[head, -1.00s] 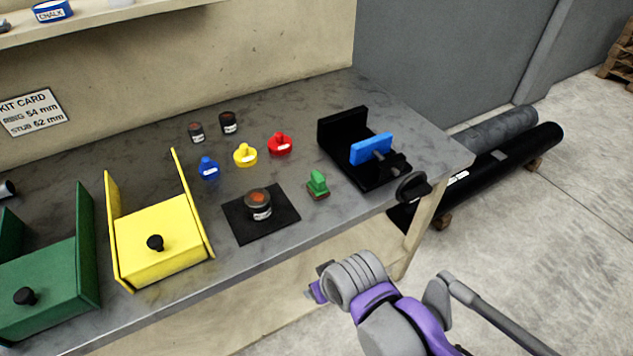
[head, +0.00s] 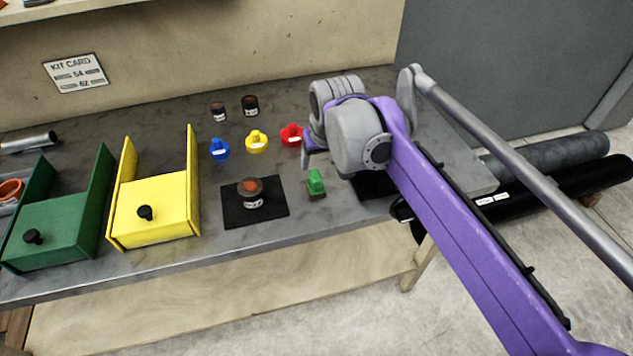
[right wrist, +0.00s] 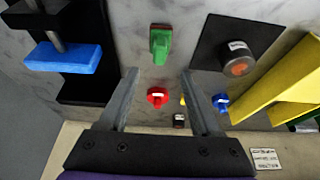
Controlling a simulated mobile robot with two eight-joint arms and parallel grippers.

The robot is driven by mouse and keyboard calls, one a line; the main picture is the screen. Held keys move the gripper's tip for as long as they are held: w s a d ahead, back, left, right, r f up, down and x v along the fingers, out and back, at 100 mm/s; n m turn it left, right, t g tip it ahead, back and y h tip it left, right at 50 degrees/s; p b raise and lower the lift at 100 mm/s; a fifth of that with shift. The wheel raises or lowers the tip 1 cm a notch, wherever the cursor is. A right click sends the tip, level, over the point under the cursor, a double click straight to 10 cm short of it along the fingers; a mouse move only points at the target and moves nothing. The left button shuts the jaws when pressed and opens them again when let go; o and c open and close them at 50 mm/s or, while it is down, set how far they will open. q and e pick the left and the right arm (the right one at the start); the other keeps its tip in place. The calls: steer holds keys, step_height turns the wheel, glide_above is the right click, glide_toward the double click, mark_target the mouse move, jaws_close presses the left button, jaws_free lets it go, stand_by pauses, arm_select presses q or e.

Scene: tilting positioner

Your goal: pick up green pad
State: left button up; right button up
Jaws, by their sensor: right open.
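The green pad (head: 315,183), a small green block with a raised grip and a brownish base, stands on the grey bench just right of the black mat. In the right wrist view the green pad (right wrist: 160,44) lies ahead of the fingertips, roughly centred between them. My right gripper (head: 307,148) hangs above the bench, up and slightly left of the pad in the head view; its jaws are mostly hidden behind its own wrist there. In the right wrist view the right gripper (right wrist: 159,73) has its fingers spread with nothing between them. My left gripper is not in view.
A black mat (head: 236,214) carries a dark round canister (head: 250,192). Red (head: 291,134), yellow (head: 257,141) and blue (head: 220,148) knobbed pieces stand behind. The black vise with a blue jaw (right wrist: 62,58) is beside the pad. Yellow (head: 156,207) and green bins (head: 52,232) stand left.

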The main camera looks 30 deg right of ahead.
mark_target(315, 174)
steer(key=x, duration=0.4)
steer(key=shift+w+f, duration=0.1)
steer(key=b+x, duration=0.1)
steer(key=x, duration=0.4)
steer(key=shift+w+d+f, duration=0.15)
steer(key=shift+w+f, duration=0.05)
steer(key=shift+f, duration=0.1)
jaws_close()
